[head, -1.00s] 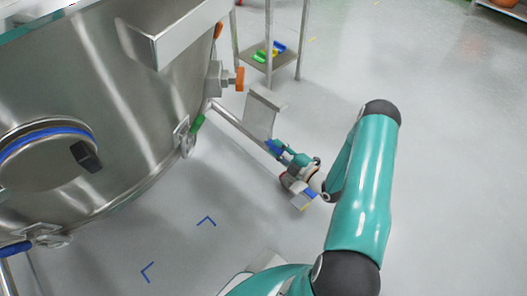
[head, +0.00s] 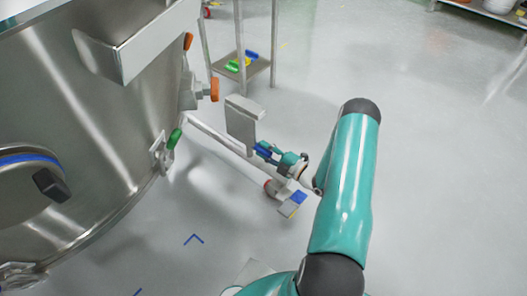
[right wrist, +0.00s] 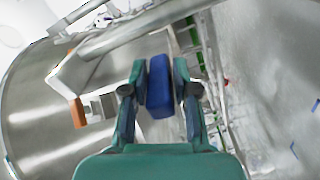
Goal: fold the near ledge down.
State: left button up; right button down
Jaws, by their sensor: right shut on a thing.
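A grey metal flap (head: 241,124), which seems to be the near ledge, stands tilted at the steel rail beside the tank in the head view. It has a thicker top edge. My right gripper (head: 262,151) is at its lower right corner, shut on a blue grip. In the right wrist view the blue grip (right wrist: 159,88) sits between the two teal fingers of my right gripper (right wrist: 160,85). How the grip joins the flap is hidden. My left gripper is not in view.
A large steel tank (head: 90,130) with a boxy upper ledge (head: 135,45) fills the left. An orange knob (head: 209,90) and green handle (head: 174,138) stick out from it. A rack shelf (head: 245,69) with coloured items stands behind. The floor to the right is clear.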

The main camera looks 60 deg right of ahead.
jog(key=shift+s+d, duration=0.15)
jog(key=shift+s, duration=0.05)
jog(key=c, duration=1)
grip_release()
jog(key=s+a, duration=0.1)
jog(key=s, duration=1.1)
jog(key=shift+a, duration=0.1)
